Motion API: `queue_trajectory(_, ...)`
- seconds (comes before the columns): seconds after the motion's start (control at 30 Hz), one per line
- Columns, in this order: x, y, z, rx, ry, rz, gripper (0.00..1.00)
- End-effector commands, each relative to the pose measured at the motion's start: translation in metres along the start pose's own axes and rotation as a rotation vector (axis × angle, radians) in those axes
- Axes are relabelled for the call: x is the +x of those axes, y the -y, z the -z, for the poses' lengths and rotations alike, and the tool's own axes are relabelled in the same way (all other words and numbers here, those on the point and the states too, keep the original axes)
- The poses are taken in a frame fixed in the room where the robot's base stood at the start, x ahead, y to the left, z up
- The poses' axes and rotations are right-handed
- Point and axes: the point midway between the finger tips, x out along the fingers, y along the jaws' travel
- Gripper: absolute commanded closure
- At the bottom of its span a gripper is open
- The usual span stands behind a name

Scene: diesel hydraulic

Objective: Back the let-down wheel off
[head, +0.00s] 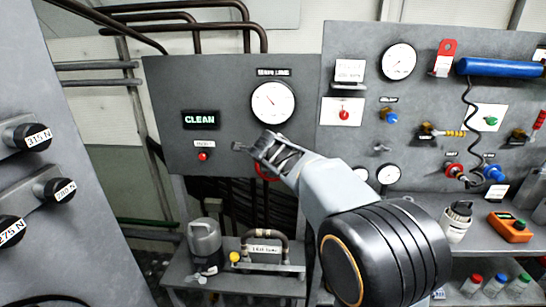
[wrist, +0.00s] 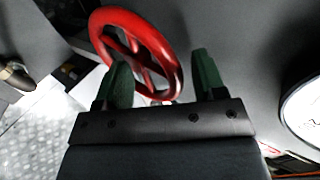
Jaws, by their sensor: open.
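The red let-down wheel (wrist: 168,62) shows in the wrist view just beyond my fingertips. It is a spoked ring seen at a slant. My gripper (wrist: 163,78) is open, with two green finger pads. The lower right of the rim shows between the pads, and the left pad covers part of the rim. I cannot tell whether either pad touches it. In the head view my gripper (head: 255,148) is in front of the lower right of the grey gauge panel (head: 165,85). Only a little of the red wheel (head: 262,171) shows below it there.
A dial gauge (head: 273,102) is above my gripper, with a lit CLEAN display (head: 201,120) and red button (head: 203,156) to the left. A crowded panel (head: 440,105) stands at right. A shelf (head: 235,284) with a grey can (head: 204,240) is below.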

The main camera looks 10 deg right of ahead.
Motion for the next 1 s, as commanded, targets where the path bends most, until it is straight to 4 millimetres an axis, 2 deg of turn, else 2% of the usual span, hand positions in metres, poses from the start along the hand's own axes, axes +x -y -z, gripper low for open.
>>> queue_trajectory(0.2, 0.0000, 0.0001, 0.0001, 0.000, 0.000, 0.000, 0.37)
queue_trajectory(0.63, -0.0009, 0.0021, 0.0000, 0.001, 0.002, 0.005, 0.78)
queue_trajectory(1.0, 0.0000, 0.0018, -0.0009, -0.017, -0.010, 0.010, 0.80)
